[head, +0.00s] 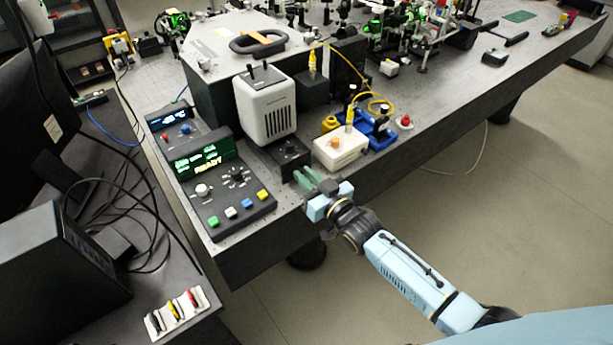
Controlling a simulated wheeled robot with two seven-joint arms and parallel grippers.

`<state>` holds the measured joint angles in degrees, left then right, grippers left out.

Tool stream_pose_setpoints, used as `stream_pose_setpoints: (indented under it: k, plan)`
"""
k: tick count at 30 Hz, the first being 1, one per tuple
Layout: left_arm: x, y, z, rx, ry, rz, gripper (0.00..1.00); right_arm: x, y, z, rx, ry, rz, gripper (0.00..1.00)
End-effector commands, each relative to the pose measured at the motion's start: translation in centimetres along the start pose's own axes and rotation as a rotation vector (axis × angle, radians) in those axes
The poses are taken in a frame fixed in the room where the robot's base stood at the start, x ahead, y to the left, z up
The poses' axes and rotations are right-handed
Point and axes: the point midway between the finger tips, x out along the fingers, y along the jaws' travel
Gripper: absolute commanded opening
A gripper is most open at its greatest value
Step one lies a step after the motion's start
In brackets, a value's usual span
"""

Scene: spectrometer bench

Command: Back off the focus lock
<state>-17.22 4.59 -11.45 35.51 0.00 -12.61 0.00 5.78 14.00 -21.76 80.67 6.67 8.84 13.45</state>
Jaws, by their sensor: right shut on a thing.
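A small black block (291,152) with a dark round top stands at the front edge of the bench, between the white ribbed housing and the cream box. My right gripper (304,177) has its green fingers at the front of this block, shut on a small part there that I take to be the focus lock. The fingers hide that part, so its shape and angle cannot be told. My left gripper is out of view.
A control panel (243,214) with lit "READY" display and coloured buttons lies left of the gripper. The white ribbed housing (263,105) stands behind. A cream box (341,147) with an orange knob and blue trays (380,137) are close on the right. Open floor lies in front.

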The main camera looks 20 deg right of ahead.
Motion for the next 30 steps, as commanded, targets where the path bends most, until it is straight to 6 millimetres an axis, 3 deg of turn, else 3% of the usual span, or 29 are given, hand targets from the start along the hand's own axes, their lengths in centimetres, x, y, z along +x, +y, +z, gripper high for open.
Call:
stream_pose_setpoints:
  k: [1,2,6,15,19,30]
  plan:
    - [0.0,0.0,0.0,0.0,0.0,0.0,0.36,0.0,0.0,0.0,0.001,0.001,0.0,0.0]
    - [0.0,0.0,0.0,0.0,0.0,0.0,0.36,0.0,0.0,0.0,0.001,0.001,0.0,0.17]
    - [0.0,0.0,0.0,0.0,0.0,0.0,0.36,0.0,0.0,0.0,0.001,0.001,0.0,0.36]
    - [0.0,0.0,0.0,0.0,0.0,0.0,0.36,-0.1,0.0,0.0,0.001,0.0,0.0,0.37]
    - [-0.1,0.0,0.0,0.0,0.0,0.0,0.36,-1.1,0.0,0.1,0.001,-0.002,0.0,0.37]
    - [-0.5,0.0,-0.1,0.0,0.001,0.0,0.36,-8.6,0.0,0.1,0.001,-0.003,0.0,0.37]
